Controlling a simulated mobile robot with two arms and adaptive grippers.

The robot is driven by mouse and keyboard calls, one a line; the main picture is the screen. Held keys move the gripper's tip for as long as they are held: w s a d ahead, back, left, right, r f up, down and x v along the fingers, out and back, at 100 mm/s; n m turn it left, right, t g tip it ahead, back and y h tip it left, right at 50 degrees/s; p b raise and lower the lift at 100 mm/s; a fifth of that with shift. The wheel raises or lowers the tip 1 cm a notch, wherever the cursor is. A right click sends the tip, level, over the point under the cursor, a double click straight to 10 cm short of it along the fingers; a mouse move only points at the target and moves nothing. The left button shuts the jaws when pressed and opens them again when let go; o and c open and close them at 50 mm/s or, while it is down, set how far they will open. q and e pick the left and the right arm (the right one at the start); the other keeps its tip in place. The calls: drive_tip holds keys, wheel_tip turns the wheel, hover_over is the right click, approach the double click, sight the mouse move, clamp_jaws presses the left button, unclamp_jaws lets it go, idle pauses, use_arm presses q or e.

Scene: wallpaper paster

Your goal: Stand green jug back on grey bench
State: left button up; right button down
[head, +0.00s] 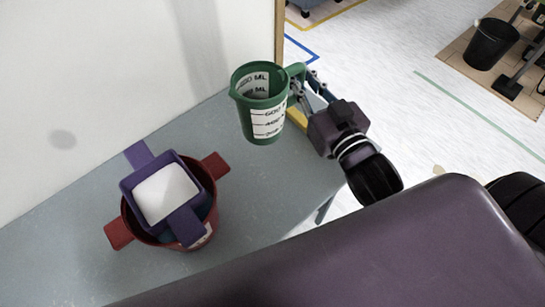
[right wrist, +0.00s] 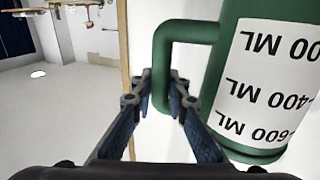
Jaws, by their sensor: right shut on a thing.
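The green jug (head: 256,118), with a white measuring label, is near upright over the far end of the grey bench (head: 285,190). I cannot tell whether its base touches the bench. My right gripper (head: 300,84) is shut on the jug's handle, to the right of its body. In the right wrist view the gripper's fingers (right wrist: 161,82) close around the green handle, and the jug (right wrist: 232,60) fills the right side with its label upside down. My left gripper is not in view.
A red bucket (head: 212,218) with a purple box (head: 133,197) of white stuff in it stands on the bench's near left. A yellow thing (head: 297,118) shows partly behind the jug. A white wall borders the bench. The bench between bucket and jug is clear.

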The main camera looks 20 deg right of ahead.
wheel_tip(320, 180, down, 5)
drive_tip(key=shift+s+r+b, duration=0.1)
drive_tip(key=shift+b, duration=0.25)
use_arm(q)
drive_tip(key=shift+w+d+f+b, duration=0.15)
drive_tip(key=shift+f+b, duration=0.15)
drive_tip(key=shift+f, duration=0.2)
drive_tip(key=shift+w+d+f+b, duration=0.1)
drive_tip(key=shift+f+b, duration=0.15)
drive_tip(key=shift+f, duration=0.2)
use_arm(e)
wheel_tip(320, 180, down, 14)
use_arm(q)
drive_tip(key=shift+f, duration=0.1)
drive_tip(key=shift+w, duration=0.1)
use_arm(e)
drive_tip(key=c, duration=1.9)
unclamp_jaws()
drive_tip(key=shift+f, duration=0.2)
